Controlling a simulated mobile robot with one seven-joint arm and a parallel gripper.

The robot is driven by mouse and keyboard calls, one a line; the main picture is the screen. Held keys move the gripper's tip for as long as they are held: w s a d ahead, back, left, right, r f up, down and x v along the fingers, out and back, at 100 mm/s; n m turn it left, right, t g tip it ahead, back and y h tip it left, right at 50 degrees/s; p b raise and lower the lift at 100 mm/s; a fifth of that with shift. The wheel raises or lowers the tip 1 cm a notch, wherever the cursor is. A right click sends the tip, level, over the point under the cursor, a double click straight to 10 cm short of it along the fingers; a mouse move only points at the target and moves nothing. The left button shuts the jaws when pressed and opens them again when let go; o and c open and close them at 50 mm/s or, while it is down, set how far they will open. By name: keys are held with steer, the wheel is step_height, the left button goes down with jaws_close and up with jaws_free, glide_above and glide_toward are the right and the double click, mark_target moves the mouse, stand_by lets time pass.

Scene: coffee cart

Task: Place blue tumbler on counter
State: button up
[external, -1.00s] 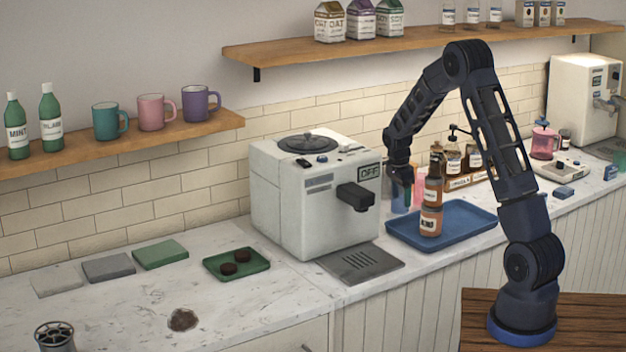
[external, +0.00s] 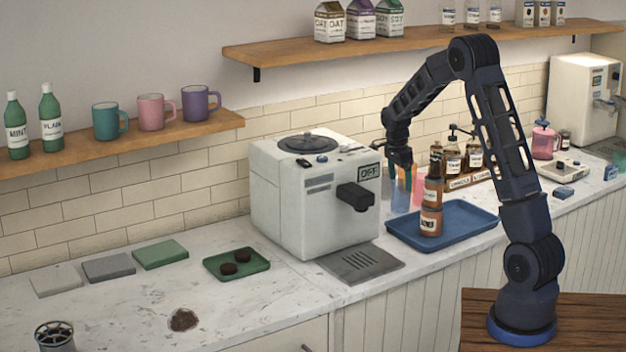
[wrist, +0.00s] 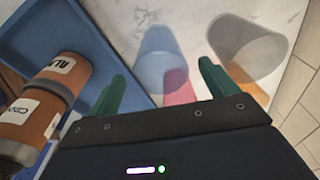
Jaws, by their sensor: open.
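The blue tumbler (wrist: 158,62) is translucent and stands on the counter in the wrist view, just beyond and between my fingertips. A grey translucent tumbler (wrist: 247,50) is to its right. Pink and orange patches show at their lower ends; I cannot tell exactly which cup each belongs to. In the external view the blue tumbler (external: 400,197) is beside the blue tray's left back edge, with a pink cup (external: 420,190) close by. My gripper (wrist: 163,72) is open and empty, with its green fingers apart; in the external view it hangs above the cups (external: 401,164).
The blue tray (external: 465,222) holds two stacked brown bottles (external: 432,210) close to my gripper. A syrup rack (external: 470,181) stands behind it. The white coffee machine (external: 300,205) is to the left.

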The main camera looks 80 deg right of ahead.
steer(key=shift+w+a+r, duration=0.1)
steer(key=shift+w+r, duration=0.05)
steer(key=shift+r, duration=1.25)
steer(key=shift+w+a+r, duration=0.1)
steer(key=shift+r, duration=1.25)
steer(key=s+a+r+n+t, duration=0.1)
steer(key=a+r+n+t, duration=0.1)
steer(key=a+r+n, duration=0.95)
steer(key=s+a+r+n+t, duration=0.15)
steer(key=a+r, duration=0.45)
steer(key=a, duration=1.2)
steer(key=s+a+f+n, duration=0.1)
steer(key=s+a+n, duration=0.3)
steer(key=a, duration=0.4)
steer(key=s+a+f+n+t, duration=0.1)
steer(key=s+a+n, duration=0.4)
steer(key=a, duration=0.4)
steer(key=s+a+f+n+t, duration=0.1)
steer(key=s+a+n, duration=0.3)
steer(key=a+n, duration=0.3)
steer(key=shift+s+a+f+y, duration=0.2)
steer(key=shift+s+a+y, duration=0.2)
steer(key=shift+a, duration=0.65)
